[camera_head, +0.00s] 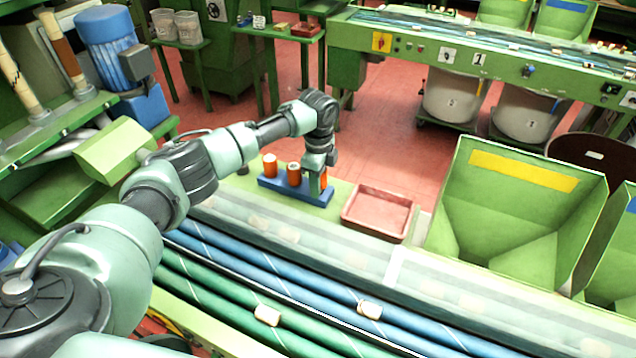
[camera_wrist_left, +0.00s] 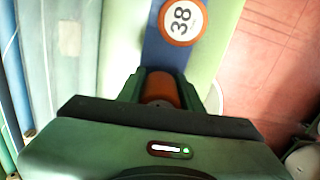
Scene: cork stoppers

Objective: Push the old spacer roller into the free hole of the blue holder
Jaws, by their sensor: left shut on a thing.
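The blue holder (camera_head: 290,194) lies on the pale green ledge, with two orange rollers, a left one (camera_head: 270,165) and a middle one (camera_head: 293,173), standing upright in it. My left gripper (camera_head: 317,184) points down over the holder's right end, shut on an orange roller (camera_wrist_left: 160,88). The fingers partly hide this roller; I cannot tell how deep it sits in the hole. In the left wrist view the blue holder (camera_wrist_left: 164,56) runs up from my fingers, and a neighbouring roller shows a round white "38" top (camera_wrist_left: 182,20). My right gripper is not in view.
A red tray (camera_head: 379,213) lies on the ledge right of the holder. A green hopper (camera_head: 515,205) stands further right. In front run blue and green conveyor rollers with loose corks (camera_head: 267,315) under and beside a clear cover. Red floor lies behind.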

